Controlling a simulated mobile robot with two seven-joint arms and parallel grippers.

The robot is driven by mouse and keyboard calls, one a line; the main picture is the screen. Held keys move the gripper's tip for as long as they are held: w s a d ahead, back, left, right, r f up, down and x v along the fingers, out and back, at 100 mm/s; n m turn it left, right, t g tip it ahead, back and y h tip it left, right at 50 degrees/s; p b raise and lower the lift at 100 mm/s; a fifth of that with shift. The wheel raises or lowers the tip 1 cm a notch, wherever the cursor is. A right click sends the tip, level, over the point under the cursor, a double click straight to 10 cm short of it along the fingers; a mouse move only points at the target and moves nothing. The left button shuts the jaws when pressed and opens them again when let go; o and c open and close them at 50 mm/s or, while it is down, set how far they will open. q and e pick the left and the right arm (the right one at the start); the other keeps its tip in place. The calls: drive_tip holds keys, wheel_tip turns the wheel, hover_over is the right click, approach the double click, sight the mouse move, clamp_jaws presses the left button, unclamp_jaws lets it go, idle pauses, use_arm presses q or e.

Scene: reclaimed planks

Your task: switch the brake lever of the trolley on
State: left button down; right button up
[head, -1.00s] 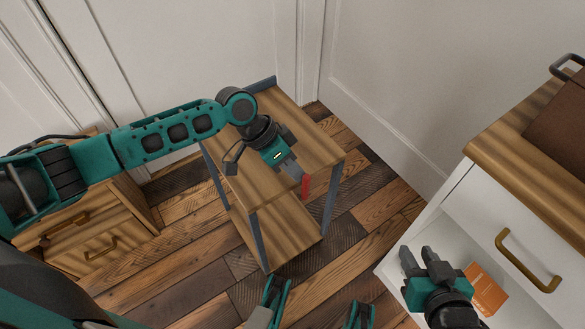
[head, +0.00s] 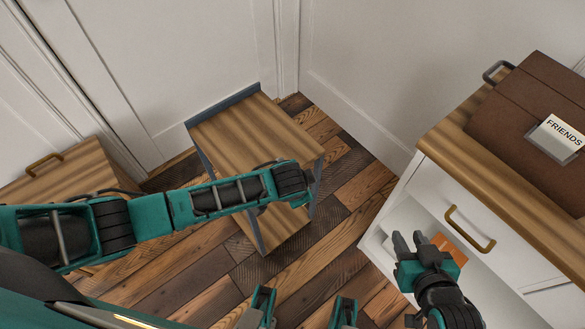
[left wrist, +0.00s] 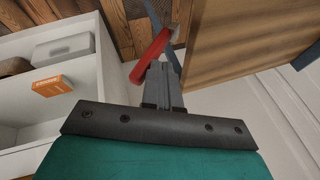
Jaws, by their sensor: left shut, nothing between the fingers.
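The trolley (head: 250,125) is a wooden-shelved stand with grey metal posts, standing near the wall in the head view. Its red brake lever (left wrist: 150,62) shows in the left wrist view, angled beside a grey post. My left gripper (left wrist: 170,62) is shut and empty, its fingertips right beside the lever; I cannot tell whether they touch it. In the head view my left arm covers the trolley's near side and hides the lever and left gripper. My right gripper (head: 410,243) is open and empty, by the white cabinet.
The white cabinet (head: 405,205) with a wooden top stands at the right. A brown case (head: 510,115) lies on it. An orange box (head: 448,248) is in its open compartment. A wooden drawer unit (head: 65,175) is at the left. Plank floor (head: 345,165) lies free between trolley and cabinet.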

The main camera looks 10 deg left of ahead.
use_arm(q)
drive_tip(key=s+d+f+t+y, duration=0.2)
drive_tip(key=y, duration=0.1)
drive_tip(key=shift+d+m+t+b, duration=0.2)
drive_tip(key=shift+m+t+b, duration=0.15)
drive_tip(key=shift+m+t, duration=0.05)
use_arm(e)
drive_tip(key=shift+a+f, duration=0.1)
drive_tip(key=shift+a, duration=0.05)
use_arm(q)
drive_tip(key=shift+w+a+f, duration=0.35)
drive_tip(key=shift+w+a, duration=0.1)
drive_tip(key=shift+a, duration=0.1)
use_arm(e)
drive_tip(key=shift+f, duration=0.15)
